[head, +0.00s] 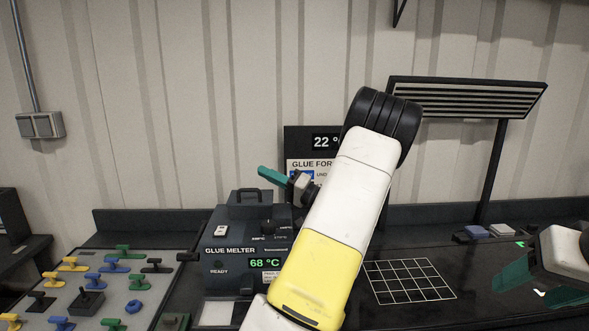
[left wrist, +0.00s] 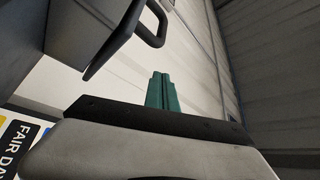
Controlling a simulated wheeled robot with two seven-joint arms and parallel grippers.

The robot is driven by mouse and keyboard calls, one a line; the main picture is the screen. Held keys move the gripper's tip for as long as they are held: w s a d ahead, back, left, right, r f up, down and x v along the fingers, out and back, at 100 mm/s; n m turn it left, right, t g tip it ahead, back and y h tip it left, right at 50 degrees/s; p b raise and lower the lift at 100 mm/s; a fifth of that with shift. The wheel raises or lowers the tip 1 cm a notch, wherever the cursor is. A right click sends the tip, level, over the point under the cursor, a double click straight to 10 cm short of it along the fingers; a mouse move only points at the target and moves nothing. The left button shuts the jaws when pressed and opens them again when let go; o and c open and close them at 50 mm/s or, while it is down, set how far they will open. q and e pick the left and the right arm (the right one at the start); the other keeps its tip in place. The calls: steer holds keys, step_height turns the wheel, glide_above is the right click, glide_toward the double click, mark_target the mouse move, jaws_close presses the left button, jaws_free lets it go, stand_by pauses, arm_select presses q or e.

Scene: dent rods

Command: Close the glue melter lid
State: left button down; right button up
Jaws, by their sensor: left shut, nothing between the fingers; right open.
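The glue melter (head: 232,262) is a dark box on the bench, left of centre, with a green 68 °C readout and a READY mark. Its dark lid (head: 247,197) has a loop handle at the top; I cannot tell how far the lid is open. The handle (left wrist: 152,24) also shows in the left wrist view. My left gripper (head: 267,173) is shut and empty, its teal fingers above and just right of the handle, apart from it. The fingers also show in the left wrist view (left wrist: 161,92). My left arm hides the melter's right side. My right gripper (head: 522,292) is open and empty at the far right.
A grey board (head: 60,290) with several coloured clamps lies at left. A dark sign (head: 302,145) reading 22 ° stands behind the melter. A white grid (head: 410,280) marks clear bench at right. A slatted lamp (head: 466,97) stands on a post behind.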

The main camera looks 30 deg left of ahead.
mark_target(268, 200)
arm_select(q)
steer(key=shift+s+d+f, duration=0.25)
steer(key=shift+s+f, duration=0.25)
steer(key=shift+f, duration=0.05)
steer(key=shift+s+d+f, duration=0.25)
steer(key=shift+s+f, duration=0.2)
steer(key=shift+f, duration=0.1)
